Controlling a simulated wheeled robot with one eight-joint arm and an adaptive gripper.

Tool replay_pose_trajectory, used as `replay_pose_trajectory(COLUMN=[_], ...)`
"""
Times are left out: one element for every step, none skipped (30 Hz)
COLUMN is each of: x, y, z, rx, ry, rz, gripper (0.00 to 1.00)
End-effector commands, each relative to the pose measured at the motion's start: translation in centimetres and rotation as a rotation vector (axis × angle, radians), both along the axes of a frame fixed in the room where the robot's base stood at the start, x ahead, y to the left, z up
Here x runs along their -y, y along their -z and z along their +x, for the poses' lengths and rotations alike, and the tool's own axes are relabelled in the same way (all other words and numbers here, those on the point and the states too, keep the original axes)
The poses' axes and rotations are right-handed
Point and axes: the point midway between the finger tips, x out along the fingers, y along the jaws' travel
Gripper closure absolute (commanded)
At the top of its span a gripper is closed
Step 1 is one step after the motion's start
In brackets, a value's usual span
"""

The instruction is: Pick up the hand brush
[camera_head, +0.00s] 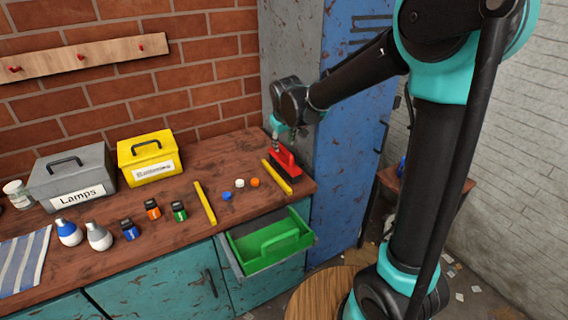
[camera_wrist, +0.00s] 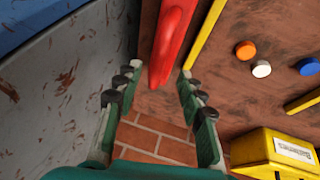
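The hand brush (camera_head: 286,162) is red with a dark lower edge and lies on the right end of the wooden workbench. In the wrist view its red handle (camera_wrist: 173,35) comes down from the top edge, and its rounded end lies between my fingertips. My gripper (camera_head: 276,142) is above the far end of the brush, pointing down. In the wrist view my gripper (camera_wrist: 159,74) is open, with one finger on each side of the handle end and visible gaps. I cannot tell how far the fingertips are above the bench. The bristles are hardly visible.
A yellow bar (camera_head: 277,177) lies close beside the brush. Orange, white and blue caps (camera_head: 240,183) lie left of it. A blue locker (camera_head: 345,130) stands close on the right. Below, an open drawer holds a green caddy (camera_head: 245,262). A yellow box (camera_head: 128,152) stands further left.

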Motion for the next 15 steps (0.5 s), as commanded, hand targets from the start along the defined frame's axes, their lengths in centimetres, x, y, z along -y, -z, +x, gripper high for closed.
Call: replay_pose_trajectory(x=[0.0, 0.0, 0.0, 0.1, 0.1, 0.1, 0.2, 0.2, 0.2, 0.2, 0.1, 0.1, 0.1, 0.1, 0.1], y=[0.2, 0.3, 0.6, 0.9, 1.2, 1.7, 2.2, 2.5, 3.1, 3.4, 3.7, 4.1, 4.3, 4.5, 4.7], z=[0.1, 0.2, 0.3, 0.4, 0.6, 0.8, 1.0, 1.2, 1.4, 1.6, 1.7, 1.9, 2.0, 2.1, 2.1], rx=[0.000, 0.000, 0.000, 0.000, 0.000, 0.000, 0.001, 0.001, 0.001, 0.000, 0.000, 0.000, 0.000, 0.000, 0.000], ry=[0.000, 0.000, 0.001, 0.001, 0.001, 0.001, 0.001, 0.001, 0.001, 0.001, 0.000, 0.000, 0.000, 0.000, 0.000], rz=[0.000, 0.000, 0.000, 0.000, 0.000, 0.000, 0.000, 0.000, 0.000, 0.000, 0.000, 0.000, 0.000, 0.000, 0.000], gripper=[0.61, 0.61, 0.61, 0.61, 0.61, 0.61, 0.61, 0.61, 0.61, 0.61, 0.61, 0.61, 0.61, 0.61, 0.61])
